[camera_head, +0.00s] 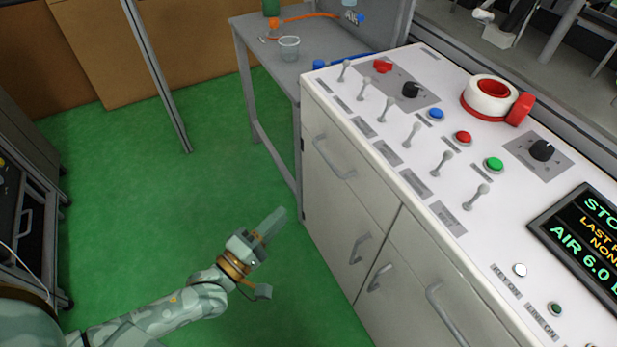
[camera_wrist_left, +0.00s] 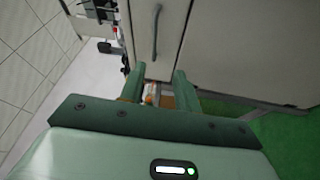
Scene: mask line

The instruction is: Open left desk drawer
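The white desk cabinet has a left drawer (camera_head: 345,185) at its upper left, and its front looks flush and shut. A grey bar handle (camera_head: 334,158) runs across that drawer. My left gripper (camera_head: 270,257) is open and empty, over the green floor to the left of and below the drawer, apart from the cabinet. In the left wrist view, my left gripper (camera_wrist_left: 160,88) shows its two green fingers spread. A grey handle (camera_wrist_left: 156,28) on a pale panel stands beyond the fingers there; I cannot tell which handle it is. My right gripper is not in view.
Below the drawer is a door with a handle (camera_head: 359,247); another handle (camera_head: 379,277) and a right drawer handle (camera_head: 445,312) lie to the right. The desk top carries levers, buttons and a tape roll (camera_head: 490,98). A grey side table (camera_head: 262,50) stands behind. Green floor (camera_head: 150,210) is free.

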